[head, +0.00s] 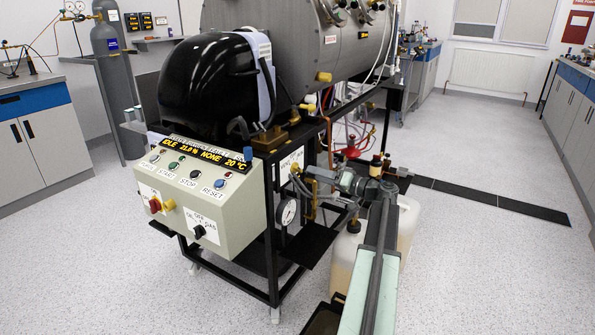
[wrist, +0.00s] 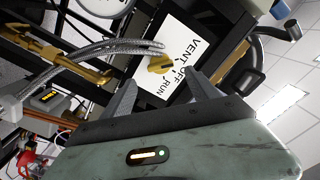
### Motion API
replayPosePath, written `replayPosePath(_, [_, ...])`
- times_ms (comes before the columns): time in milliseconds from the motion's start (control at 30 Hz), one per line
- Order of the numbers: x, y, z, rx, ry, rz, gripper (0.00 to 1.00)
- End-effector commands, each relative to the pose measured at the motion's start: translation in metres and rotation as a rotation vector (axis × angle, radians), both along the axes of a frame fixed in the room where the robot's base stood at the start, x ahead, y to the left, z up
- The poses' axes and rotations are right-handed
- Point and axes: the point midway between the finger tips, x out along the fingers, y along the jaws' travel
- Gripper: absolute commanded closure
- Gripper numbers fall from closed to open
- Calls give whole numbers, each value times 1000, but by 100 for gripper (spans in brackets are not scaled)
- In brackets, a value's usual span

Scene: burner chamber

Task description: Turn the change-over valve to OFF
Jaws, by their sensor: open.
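The change-over valve's small brass knob (wrist: 160,63) sits on a white plate (wrist: 185,60) lettered VENT, OFF and RUN in the wrist view. Which mark the knob points to is not clear. Part of the plate (head: 291,160) shows in the head view on the black frame, beside grey hoses. My gripper (wrist: 164,80) is open and empty. Its two fingers point at the plate, one on either side of the knob's line, with the knob ahead of the tips. In the head view my gripper (head: 326,176) is right of the plate, and the knob is hard to make out.
A control box (head: 205,205) with buttons and rotary switches is at the left. A pressure gauge (head: 287,212) hangs below the plate. Braided hoses (wrist: 90,55) and brass fittings crowd the knob's left in the wrist view. White jugs (head: 350,250) stand under my arm.

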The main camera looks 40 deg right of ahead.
Motion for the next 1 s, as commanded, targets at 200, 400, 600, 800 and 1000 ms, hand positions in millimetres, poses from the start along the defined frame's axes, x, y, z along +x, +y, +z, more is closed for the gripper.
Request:
replayPosePath(200, [45, 13, 0, 0, 0, 8, 31])
replayPosePath(400, [66, 20, 0, 0, 1, 9, 31])
replayPosePath(600, [67, 21, 0, 0, 1, 9, 31])
replayPosePath(800, [68, 21, 0, 0, 1, 9, 70])
replayPosePath(1000, [70, 24, 0, 3, 2, 14, 93])
